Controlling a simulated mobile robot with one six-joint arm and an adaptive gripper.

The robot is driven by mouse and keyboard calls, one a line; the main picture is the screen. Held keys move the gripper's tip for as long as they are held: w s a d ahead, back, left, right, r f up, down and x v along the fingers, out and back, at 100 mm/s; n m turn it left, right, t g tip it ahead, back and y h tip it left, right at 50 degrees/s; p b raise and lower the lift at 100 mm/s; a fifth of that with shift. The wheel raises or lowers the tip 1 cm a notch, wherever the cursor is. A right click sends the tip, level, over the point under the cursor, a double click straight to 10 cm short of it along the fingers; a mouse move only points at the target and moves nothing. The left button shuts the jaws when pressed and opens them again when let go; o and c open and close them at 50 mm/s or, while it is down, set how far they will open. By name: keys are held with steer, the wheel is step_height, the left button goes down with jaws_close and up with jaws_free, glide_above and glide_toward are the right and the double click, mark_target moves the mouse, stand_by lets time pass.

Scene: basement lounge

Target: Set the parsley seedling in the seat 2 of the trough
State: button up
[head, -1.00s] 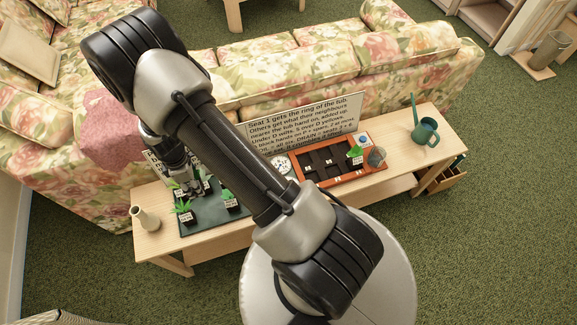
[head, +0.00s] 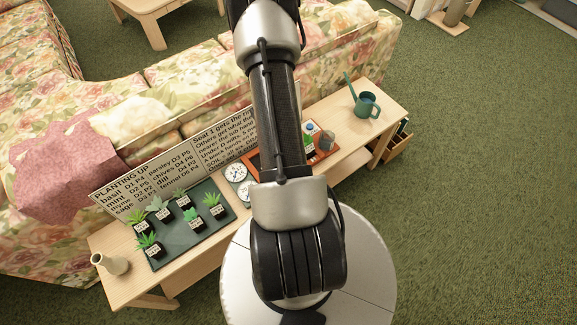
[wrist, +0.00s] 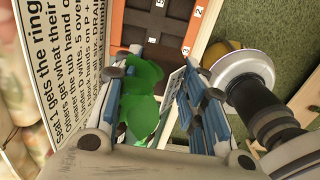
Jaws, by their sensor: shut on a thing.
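My gripper (wrist: 162,78) is shut on a green-leaved seedling (wrist: 143,88) in the wrist view. The seedling's label is edge-on and unreadable, so I cannot confirm that it is parsley. In the head view the trough (head: 254,163) is mostly hidden behind my arm.
A dark green tray (head: 185,249) holds several potted seedlings. Text boards (head: 145,180) stand behind it. Two white dials (head: 240,172) lie between tray and trough.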

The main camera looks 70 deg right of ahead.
steer(key=s+d, duration=0.4)
steer(key=s, duration=0.2)
steer(key=shift+f+b, duration=2.75)
steer(key=shift+f, duration=7.2)
steer(key=shift+a+f, duration=0.1)
steer(key=o, duration=0.6)
steer(key=shift+f, duration=0.1)
steer(key=o, duration=0.5)
